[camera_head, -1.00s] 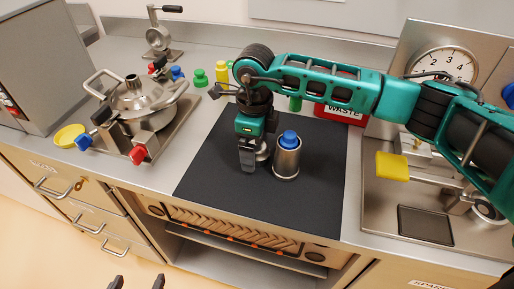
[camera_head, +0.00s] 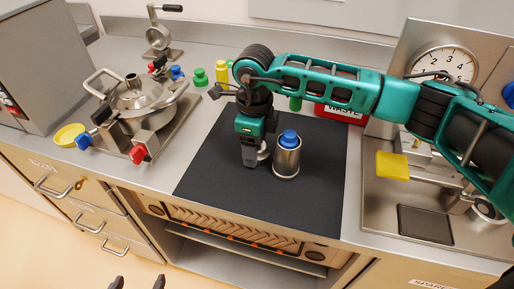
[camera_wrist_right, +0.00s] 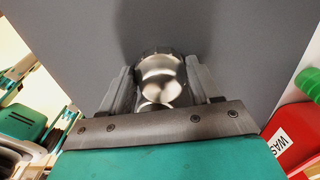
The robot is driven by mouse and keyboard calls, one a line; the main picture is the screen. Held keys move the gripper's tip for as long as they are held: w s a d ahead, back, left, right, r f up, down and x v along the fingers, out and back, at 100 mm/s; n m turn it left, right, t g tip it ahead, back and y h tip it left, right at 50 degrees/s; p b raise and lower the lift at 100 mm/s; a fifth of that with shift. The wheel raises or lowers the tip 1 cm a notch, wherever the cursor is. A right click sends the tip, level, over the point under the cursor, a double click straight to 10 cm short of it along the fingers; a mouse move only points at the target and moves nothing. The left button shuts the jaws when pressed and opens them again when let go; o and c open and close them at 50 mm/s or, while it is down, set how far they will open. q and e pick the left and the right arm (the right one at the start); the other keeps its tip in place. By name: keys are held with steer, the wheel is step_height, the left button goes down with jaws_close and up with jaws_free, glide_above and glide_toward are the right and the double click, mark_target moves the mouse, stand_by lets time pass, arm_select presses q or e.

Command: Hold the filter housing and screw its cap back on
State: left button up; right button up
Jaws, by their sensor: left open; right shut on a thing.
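The filter housing (camera_head: 286,158), a steel cylinder with a blue piece (camera_head: 289,138) at its top, stands upright on the black mat. My right gripper (camera_head: 251,158) points down just left of it, low over the mat. It is shut on a round, shiny steel part (camera_head: 263,151), which looks like the cap and is partly hidden by the fingers. The right wrist view shows this domed steel part (camera_wrist_right: 160,82) between the two fingers. I cannot tell whether it touches the mat. My left gripper (camera_head: 137,284) shows only as two dark, spread fingertips at the bottom edge, empty and away from the counter.
A steel vessel (camera_head: 140,98) with clamps and coloured knobs stands left of the mat (camera_head: 310,205). Small green (camera_head: 201,77) and yellow bottles stand behind. A red waste bin (camera_head: 343,113) is at the back. A dial station with a yellow handle (camera_head: 392,166) is right. The front mat is clear.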

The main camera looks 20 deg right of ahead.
steer(key=shift+r, duration=0.1)
arm_select(q)
steer(key=shift+w+r, duration=0.1)
steer(key=shift+r, duration=0.05)
arm_select(e)
step_height(320, 180, up, 20)
stand_by(0.5)
arm_select(q)
steer(key=shift+c, duration=0.3)
